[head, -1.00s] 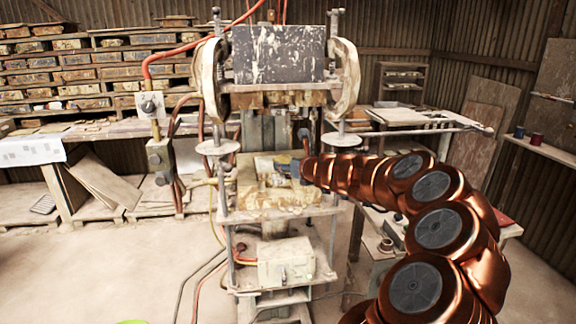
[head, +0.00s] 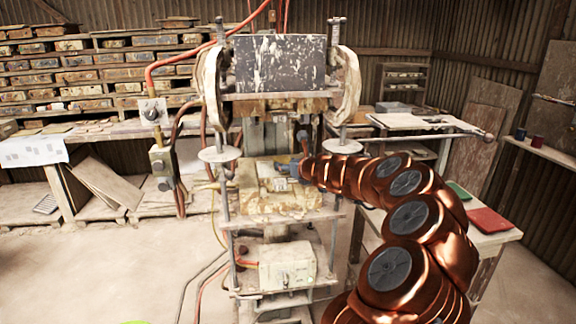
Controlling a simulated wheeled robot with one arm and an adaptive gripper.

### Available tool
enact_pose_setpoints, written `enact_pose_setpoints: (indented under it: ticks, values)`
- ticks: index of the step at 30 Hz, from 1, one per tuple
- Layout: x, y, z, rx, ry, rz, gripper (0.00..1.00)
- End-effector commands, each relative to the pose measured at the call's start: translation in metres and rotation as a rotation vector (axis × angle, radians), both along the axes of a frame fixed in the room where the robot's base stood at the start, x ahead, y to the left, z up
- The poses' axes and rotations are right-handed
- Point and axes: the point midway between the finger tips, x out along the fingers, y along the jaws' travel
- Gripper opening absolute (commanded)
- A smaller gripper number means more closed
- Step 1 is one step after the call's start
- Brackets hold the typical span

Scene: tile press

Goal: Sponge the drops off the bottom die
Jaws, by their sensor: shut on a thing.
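The bottom die (head: 283,205) is a worn, yellowish block on the lower platen of the press, below the dark, paint-spattered upper block (head: 279,62). My gripper (head: 288,170) reaches in from the right, between the press posts and low over the die. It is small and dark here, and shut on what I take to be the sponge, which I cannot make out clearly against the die. Whether the sponge touches the die cannot be told. Drops are too small to see.
Press posts (head: 334,225) stand close to my arm. A side table at right holds a red thing (head: 489,220) and a green thing (head: 459,190). A box (head: 287,264) sits low in the press. Hoses hang at its left. The floor at front left is open.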

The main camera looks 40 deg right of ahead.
Motion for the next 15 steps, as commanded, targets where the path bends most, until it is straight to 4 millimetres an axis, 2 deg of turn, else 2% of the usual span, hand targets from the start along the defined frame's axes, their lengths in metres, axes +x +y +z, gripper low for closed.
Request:
enact_pose_setpoints:
  ticks: [5,15]
  values:
    - [0.0092,-0.0039,-0.0003,-0.001,0.000,0.000,0.20]
    - [0.0088,-0.0037,-0.0024,0.000,0.001,0.000,0.20]
